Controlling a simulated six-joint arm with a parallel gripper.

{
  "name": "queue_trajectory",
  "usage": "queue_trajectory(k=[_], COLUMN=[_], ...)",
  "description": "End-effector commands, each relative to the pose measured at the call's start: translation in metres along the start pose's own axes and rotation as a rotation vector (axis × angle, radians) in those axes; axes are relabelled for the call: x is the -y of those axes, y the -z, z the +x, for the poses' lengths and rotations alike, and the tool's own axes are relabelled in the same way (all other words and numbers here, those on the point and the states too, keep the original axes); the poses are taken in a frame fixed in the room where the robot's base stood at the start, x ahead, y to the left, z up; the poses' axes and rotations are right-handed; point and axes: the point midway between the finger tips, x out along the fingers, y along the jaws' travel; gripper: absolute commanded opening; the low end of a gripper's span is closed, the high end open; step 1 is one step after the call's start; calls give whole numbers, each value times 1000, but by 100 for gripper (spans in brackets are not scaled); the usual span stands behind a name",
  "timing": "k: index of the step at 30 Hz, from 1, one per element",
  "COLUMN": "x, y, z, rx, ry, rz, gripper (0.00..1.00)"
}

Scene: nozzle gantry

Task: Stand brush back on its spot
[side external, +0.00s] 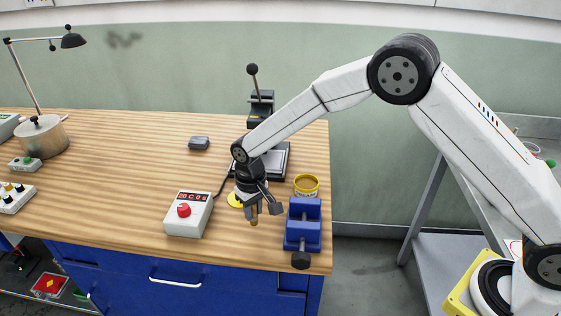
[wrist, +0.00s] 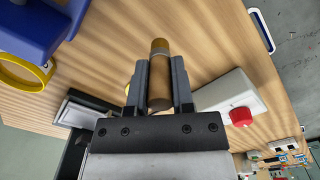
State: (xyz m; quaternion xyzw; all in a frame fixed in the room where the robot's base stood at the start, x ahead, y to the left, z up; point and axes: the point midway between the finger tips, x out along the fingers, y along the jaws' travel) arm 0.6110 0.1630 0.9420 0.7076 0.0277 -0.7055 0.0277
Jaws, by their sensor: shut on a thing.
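My gripper (side external: 256,207) points down over the front part of the wooden bench and is shut on the brush. In the side view the brush (side external: 254,220) shows as a short brown piece below the fingers. In the wrist view the gripper (wrist: 160,72) has its two fingers on either side of the brush (wrist: 159,80), a brown cylinder with a pale band and a lighter brown end. A yellow round spot (side external: 235,201) lies on the bench just left of and behind the gripper, partly hidden by it. A sliver of yellow shows beside the left finger in the wrist view.
A control box (side external: 188,213) with a red knob stands left of the gripper. A blue vise (side external: 303,226) stands close on the right, with a yellow-rimmed round container (side external: 306,184) behind it. A dark press-like stand (side external: 261,108) is at the back. The bench's left middle is clear.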

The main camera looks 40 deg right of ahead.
Motion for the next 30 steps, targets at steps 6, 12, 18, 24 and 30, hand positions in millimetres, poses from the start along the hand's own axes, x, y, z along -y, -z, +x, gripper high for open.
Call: queue_trajectory(k=[6, 12, 18, 24, 30], x=[0, 0, 0, 0, 0], y=[-1, -1, -1, -1, -1], z=[24, 28, 29, 31, 30], rx=[2, 1, 1, 1, 1], ry=[0, 0, 0, 0, 0], rz=[0, 0, 0, 0, 0], gripper=[0, 0, 0, 58, 64])
